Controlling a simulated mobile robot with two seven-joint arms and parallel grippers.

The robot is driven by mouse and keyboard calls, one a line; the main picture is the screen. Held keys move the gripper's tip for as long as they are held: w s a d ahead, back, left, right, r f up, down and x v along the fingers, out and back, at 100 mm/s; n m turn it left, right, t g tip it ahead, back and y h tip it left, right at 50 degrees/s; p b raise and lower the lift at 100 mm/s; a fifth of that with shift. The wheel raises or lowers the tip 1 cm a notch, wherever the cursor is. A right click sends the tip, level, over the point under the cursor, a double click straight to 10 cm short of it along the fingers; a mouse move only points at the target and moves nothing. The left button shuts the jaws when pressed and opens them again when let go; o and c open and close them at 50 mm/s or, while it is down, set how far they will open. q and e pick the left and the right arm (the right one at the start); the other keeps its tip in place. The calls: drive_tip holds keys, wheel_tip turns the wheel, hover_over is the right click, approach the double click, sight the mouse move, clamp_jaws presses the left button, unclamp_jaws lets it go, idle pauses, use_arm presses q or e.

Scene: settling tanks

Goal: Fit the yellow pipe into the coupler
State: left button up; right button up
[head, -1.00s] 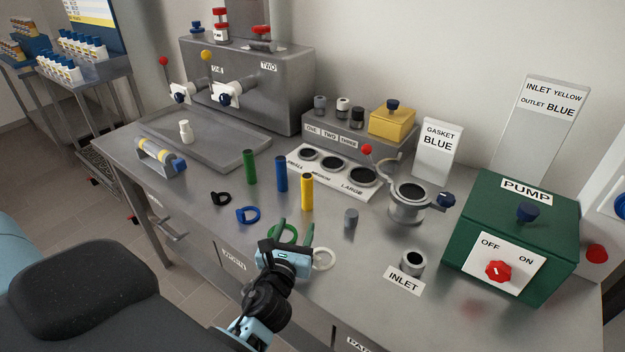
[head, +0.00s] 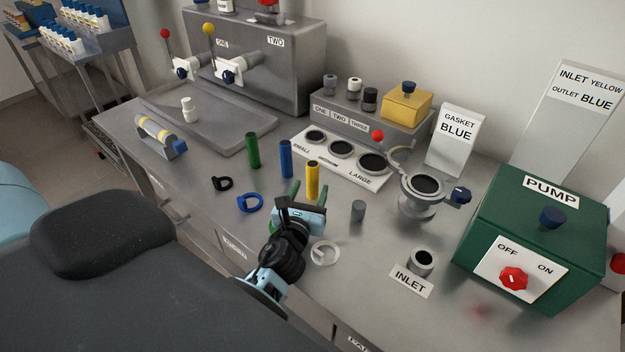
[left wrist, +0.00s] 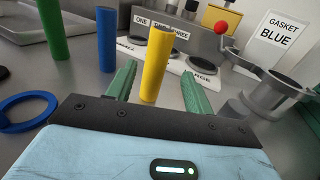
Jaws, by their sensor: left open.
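The yellow pipe (head: 313,178) stands upright on the steel bench, right of the green and blue pipes. My left gripper (head: 309,187) is open with its green fingers pointing at the yellow pipe. In the left wrist view the yellow pipe (left wrist: 157,62) shows in the gap between the two fingertips (left wrist: 159,72), with neither finger seen touching it. I cannot tell how far it is inside the gap. A short grey round collar (head: 422,262), open at the top, stands by the INLET label and looks like the coupler. My right gripper is not in view.
The blue pipe (head: 286,158) and green pipe (head: 253,150) stand close on the left. A white ring (head: 324,253) and blue ring (head: 250,203) lie flat. A grey clamp vessel (head: 420,196) and the green pump box (head: 535,235) stand right. A sign (head: 588,85) reads inlet yellow, outlet blue.

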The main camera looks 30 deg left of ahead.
sight(311, 181)
use_arm(q)
drive_tip(key=shift+w+a, duration=0.15)
drive_tip(key=shift+w, duration=0.05)
drive_tip(key=shift+x, duration=2.35)
drive_tip(key=shift+a, duration=0.2)
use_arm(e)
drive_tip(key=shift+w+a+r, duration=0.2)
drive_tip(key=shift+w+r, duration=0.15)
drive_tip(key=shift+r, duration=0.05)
use_arm(q)
drive_tip(key=c, duration=1.1)
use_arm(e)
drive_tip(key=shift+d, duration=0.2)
use_arm(q)
drive_tip(key=shift+r, duration=0.1)
